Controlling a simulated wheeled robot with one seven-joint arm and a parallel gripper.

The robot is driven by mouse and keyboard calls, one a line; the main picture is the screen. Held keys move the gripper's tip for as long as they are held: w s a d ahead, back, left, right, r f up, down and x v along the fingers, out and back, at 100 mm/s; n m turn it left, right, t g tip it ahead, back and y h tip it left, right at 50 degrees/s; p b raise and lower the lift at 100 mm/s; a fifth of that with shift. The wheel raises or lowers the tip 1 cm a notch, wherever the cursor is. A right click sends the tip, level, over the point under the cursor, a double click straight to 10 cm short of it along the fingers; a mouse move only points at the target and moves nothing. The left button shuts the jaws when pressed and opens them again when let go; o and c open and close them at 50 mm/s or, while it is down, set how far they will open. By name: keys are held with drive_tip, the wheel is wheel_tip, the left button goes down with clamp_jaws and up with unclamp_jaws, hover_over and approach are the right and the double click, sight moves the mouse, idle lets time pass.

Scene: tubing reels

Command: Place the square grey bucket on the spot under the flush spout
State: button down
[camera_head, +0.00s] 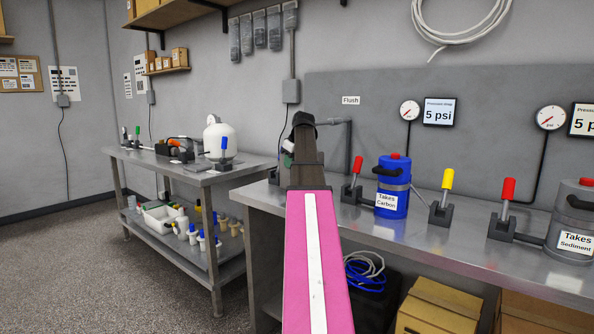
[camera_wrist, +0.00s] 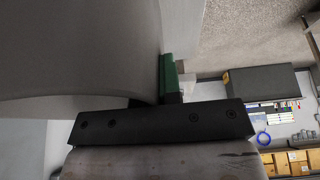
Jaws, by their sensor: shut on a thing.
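My gripper (camera_head: 303,125) is at the end of my pink arm, near the left end of the right-hand bench and mostly hidden by the arm. In the wrist view its green finger (camera_wrist: 169,75) presses against the wall of a large grey bucket (camera_wrist: 75,50), which fills the upper left. Only a smooth, curved part of the bucket shows, so I cannot tell its full shape. The flush spout (camera_head: 349,148) is a dark bent pipe under the "Flush" sign (camera_head: 351,100). The spot under the spout is hidden behind my arm.
On the right-hand bench (camera_head: 440,237) stand a red-handled valve (camera_head: 356,175), a blue canister (camera_head: 393,195), a yellow-handled valve (camera_head: 446,190) and a grey canister (camera_head: 575,215). A left bench (camera_head: 170,158) holds a white tank (camera_head: 219,138). Boxes (camera_head: 440,300) sit below the right-hand bench.

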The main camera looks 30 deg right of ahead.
drive_tip(key=shift+w+d+f, duration=0.3)
drive_tip(key=shift+d+f, duration=0.3)
drive_tip(key=shift+d, duration=0.1)
drive_tip(key=shift+w+d+f, duration=0.3)
drive_tip(key=shift+d+f, duration=0.25)
drive_tip(key=shift+d, duration=0.15)
drive_tip(key=shift+w+d+f, duration=0.3)
drive_tip(key=shift+d+f, duration=0.3)
drive_tip(key=shift+d, duration=0.1)
drive_tip(key=c, duration=1.3)
unclamp_jaws()
drive_tip(key=shift+f, duration=0.1)
drive_tip(key=v, duration=1.2)
